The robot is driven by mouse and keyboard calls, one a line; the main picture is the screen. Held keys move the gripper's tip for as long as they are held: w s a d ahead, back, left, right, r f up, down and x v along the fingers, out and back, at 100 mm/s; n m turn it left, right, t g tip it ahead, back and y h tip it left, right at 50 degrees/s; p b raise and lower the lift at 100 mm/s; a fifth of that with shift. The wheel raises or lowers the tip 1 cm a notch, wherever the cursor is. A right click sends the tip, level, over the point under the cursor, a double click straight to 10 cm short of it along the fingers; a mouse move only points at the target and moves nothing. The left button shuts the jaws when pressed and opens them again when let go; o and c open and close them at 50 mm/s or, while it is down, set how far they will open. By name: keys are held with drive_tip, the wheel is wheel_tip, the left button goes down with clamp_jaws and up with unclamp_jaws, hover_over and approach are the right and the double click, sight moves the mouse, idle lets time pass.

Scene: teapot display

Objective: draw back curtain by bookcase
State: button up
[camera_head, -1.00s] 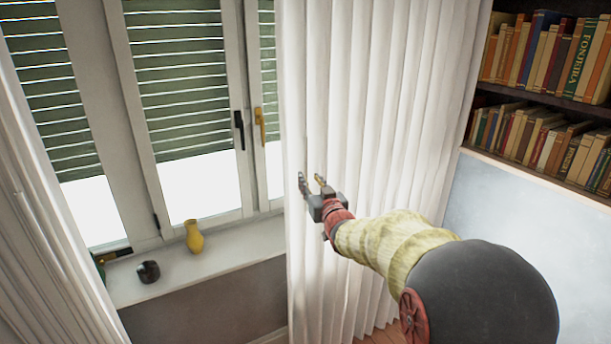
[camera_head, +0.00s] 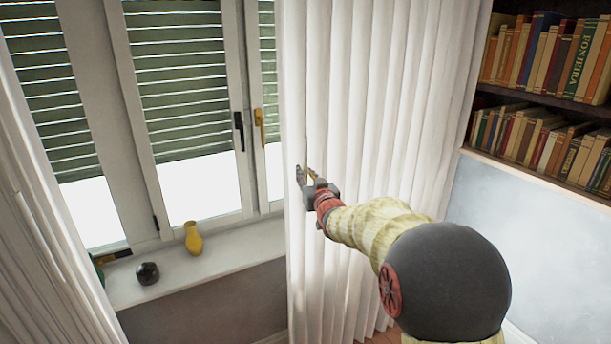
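The white pleated curtain (camera_head: 400,90) by the bookcase (camera_head: 530,95) hangs from the top of the view, right of the window. Its left edge overlaps the right window frame. My gripper (camera_head: 305,174) is at the curtain's left part, a little in from that edge, at mid height. Its two fingertips point at the folds and look close together. I cannot tell whether fabric is between them or whether they touch it.
A second curtain (camera_head: 35,200) hangs at the left. The windowsill (camera_head: 240,258) bears a yellow vase (camera_head: 194,238) and a small dark pot (camera_head: 147,273). The window (camera_head: 185,90) has green blinds and a yellow handle (camera_head: 259,125).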

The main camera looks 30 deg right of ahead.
clamp_jaws()
idle(0.6)
